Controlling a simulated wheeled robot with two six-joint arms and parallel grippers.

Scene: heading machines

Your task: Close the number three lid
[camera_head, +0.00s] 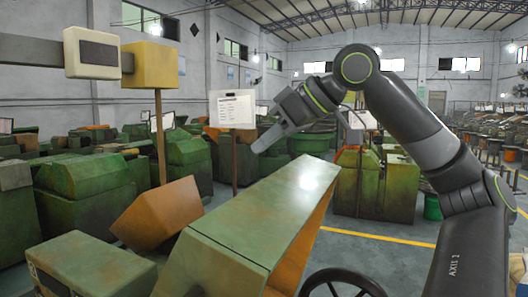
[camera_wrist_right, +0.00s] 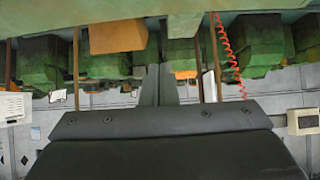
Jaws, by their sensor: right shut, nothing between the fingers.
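A large green machine cover with a long sloping top and an orange side (camera_head: 262,212) fills the front middle of the head view. I see no number three on it, so I cannot tell for sure that it is the named lid. My right gripper (camera_head: 264,144) is shut and empty, above and behind the cover's far end, pointing down and left; it appears apart from the cover. In the right wrist view its closed fingers (camera_wrist_right: 168,85) point toward a green surface (camera_wrist_right: 130,12) across the top edge. My left gripper is not in view.
An orange-brown tilted box (camera_head: 158,213) and a green block (camera_head: 92,268) stand left of the cover. A white sign on a post (camera_head: 232,108) stands behind. A black handwheel (camera_head: 342,284) is at the bottom. Grey floor with a yellow line (camera_head: 378,236) is clear at right.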

